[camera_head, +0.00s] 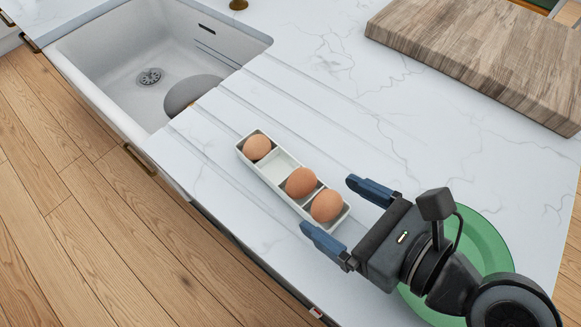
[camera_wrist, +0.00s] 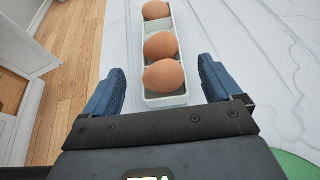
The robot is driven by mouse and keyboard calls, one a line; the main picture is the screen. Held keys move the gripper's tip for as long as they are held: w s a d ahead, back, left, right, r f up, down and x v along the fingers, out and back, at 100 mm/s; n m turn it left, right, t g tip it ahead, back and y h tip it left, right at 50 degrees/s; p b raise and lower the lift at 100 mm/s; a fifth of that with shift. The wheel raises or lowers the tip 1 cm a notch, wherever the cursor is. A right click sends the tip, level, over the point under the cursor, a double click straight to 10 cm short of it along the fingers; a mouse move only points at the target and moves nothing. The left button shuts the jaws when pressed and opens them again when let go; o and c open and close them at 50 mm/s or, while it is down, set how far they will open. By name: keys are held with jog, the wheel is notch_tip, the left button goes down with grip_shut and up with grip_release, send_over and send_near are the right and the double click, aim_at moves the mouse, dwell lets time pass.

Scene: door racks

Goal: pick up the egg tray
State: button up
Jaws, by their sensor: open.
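The egg tray (camera_head: 275,172) is a narrow, pale, long holder with compartments, lying on the white marble counter. It holds three brown eggs: one at the far end (camera_head: 257,147) and two at the near end (camera_head: 300,182). One compartment between them is empty. In the wrist view the tray (camera_wrist: 166,101) runs away from me between the fingers. My gripper (camera_head: 346,209) is open, with blue fingers spread on either side of the tray's near end. It also shows in the wrist view (camera_wrist: 160,85). I cannot tell whether a finger touches the tray.
A white sink (camera_head: 120,50) lies at the upper left, with a grey round object (camera_head: 190,92) at its edge. A wooden cutting board (camera_head: 480,50) lies at the upper right. A green plate (camera_head: 488,242) is under my arm. Grooves run across the counter behind the tray.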

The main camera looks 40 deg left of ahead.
aim_at(317, 196)
jog(key=x, duration=0.6)
jog(key=shift+a+f, duration=0.2)
jog(key=shift+c, duration=0.2)
jog(key=c, duration=1)
